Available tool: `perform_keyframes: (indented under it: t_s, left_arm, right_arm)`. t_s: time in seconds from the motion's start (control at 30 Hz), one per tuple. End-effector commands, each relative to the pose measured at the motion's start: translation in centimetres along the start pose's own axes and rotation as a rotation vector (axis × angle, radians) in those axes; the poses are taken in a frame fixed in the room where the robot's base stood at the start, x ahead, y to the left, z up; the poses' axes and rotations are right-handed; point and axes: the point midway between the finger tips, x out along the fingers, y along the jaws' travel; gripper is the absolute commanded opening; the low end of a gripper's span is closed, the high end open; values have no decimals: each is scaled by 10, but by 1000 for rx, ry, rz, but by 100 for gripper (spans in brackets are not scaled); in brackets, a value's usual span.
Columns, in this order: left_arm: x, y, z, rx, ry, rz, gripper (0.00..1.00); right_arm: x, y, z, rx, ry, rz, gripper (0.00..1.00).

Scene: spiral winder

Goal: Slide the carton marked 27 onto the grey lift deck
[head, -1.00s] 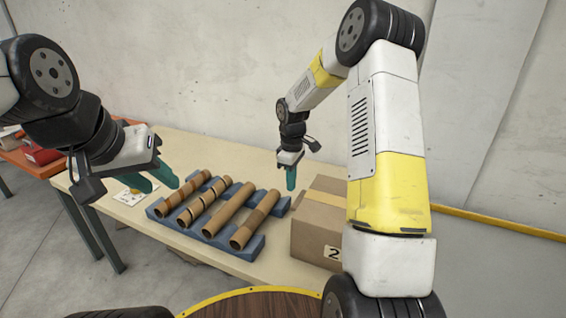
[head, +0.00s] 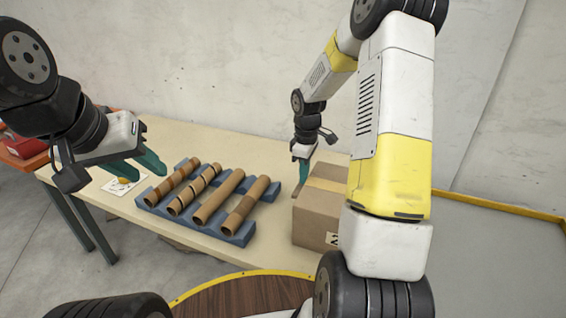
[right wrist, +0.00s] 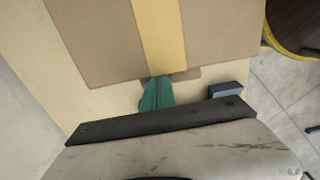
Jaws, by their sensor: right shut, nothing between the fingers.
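The brown carton (head: 318,213) with a tan tape strip stands on the cream table, right of the blue rack. My right forearm hides its right part and cuts off its label (head: 332,239). My right gripper (head: 302,180) points down at the carton's far left side, shut and empty. In the right wrist view the teal fingers (right wrist: 158,92) meet the carton's edge (right wrist: 95,40) near the tape and look against it. The grey lift deck (head: 500,245) with a yellow edge lies at the right, bare where visible. My left gripper (head: 138,168) is open and empty left of the rack.
The blue rack (head: 244,238) holds several brown tubes on the table (head: 235,150). A white card (head: 122,186) lies at the table's left. A round wooden top (head: 235,297) with a yellow rim is in front. A wall stands behind.

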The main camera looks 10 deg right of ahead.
Motion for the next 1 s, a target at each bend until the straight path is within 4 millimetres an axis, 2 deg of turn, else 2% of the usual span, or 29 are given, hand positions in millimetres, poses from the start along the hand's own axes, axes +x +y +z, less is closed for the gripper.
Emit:
perform_keyframes:
  t_s: [0.03,0.1,1.0]
  left_arm:
    - [0,0,0,0,0,0,36]
    - [0,0,0,0,0,0,36]
    - [0,0,0,0,0,0,36]
  right_arm:
    - [0,0,19,9,-4,-1,0]
    - [0,0,40,8,-4,-1,0]
    - [0,-1,311,11,-3,-2,0]
